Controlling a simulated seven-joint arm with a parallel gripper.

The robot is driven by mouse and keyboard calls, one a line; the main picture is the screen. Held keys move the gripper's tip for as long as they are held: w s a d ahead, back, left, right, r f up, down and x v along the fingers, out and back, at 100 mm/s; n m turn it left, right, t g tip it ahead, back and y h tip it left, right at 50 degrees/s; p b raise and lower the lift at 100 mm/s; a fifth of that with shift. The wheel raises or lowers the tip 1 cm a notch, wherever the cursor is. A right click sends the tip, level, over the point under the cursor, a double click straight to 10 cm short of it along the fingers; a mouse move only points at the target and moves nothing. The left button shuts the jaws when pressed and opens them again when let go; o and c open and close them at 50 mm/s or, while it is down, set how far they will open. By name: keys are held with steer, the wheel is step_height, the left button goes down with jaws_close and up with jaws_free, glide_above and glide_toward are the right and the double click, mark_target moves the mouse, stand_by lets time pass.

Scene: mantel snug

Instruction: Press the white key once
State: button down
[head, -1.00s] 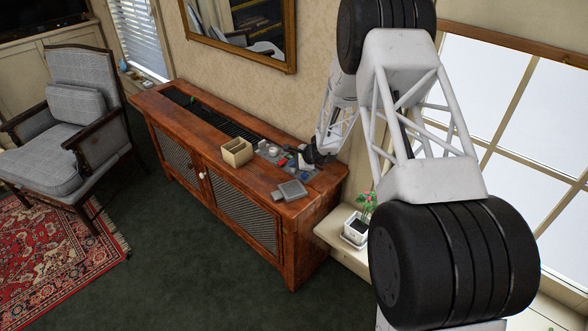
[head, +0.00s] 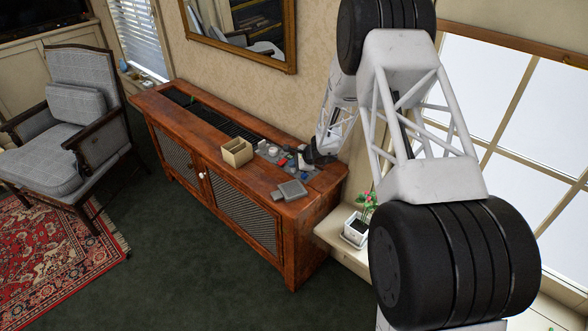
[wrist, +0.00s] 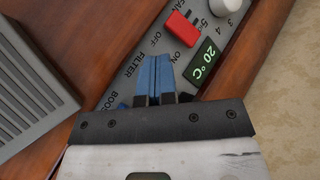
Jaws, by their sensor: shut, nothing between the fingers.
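My gripper (wrist: 155,78) is shut and empty, its blue fingertips together over the grey control panel (wrist: 140,62). In the head view my gripper (head: 303,168) is low over the right end of the wooden cabinet. The fingertips are by the printed words FILTER and ON; contact with the panel cannot be told. No white key is clearly visible; my gripper hides part of the panel. A red rocker (wrist: 182,28) lies beyond the fingertips, next to a green 20 °C display (wrist: 202,62) and a white round knob (wrist: 225,6).
A grey slatted block (wrist: 25,85) lies left of the panel and also shows in the head view (head: 292,190). An open tan box (head: 237,152) stands on the cabinet (head: 318,199). A wall rises behind, and a potted plant (head: 357,228) stands to the right.

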steer(key=shift+r, duration=0.7)
steer(key=shift+r, duration=0.1)
steer(key=shift+r, duration=2.45)
